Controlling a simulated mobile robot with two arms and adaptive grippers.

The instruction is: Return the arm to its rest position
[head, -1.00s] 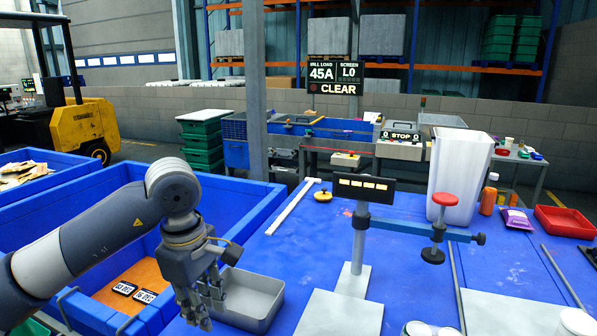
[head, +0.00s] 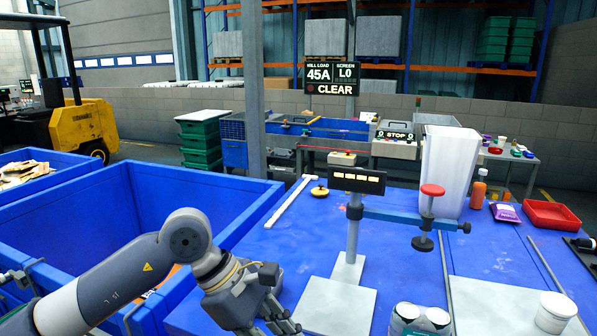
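My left arm (head: 150,268) reaches in from the lower left, over the wall of the big blue bin. Its gripper (head: 278,322) hangs low over the near left of the blue table (head: 300,250), left of the white plate under the stand. The fingers point down and right and run to the bottom edge of the picture. Nothing shows clearly between them, and their opening cannot be made out. My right gripper is not in view.
The big blue bin (head: 75,215) stands left. A stand with a lit panel (head: 357,180) and a red-topped clamp (head: 431,191) rises mid-table. A white bin (head: 447,170), orange bottle (head: 478,190), purple packet (head: 505,213) and red tray (head: 551,216) are behind. Cans (head: 420,320) stand in front.

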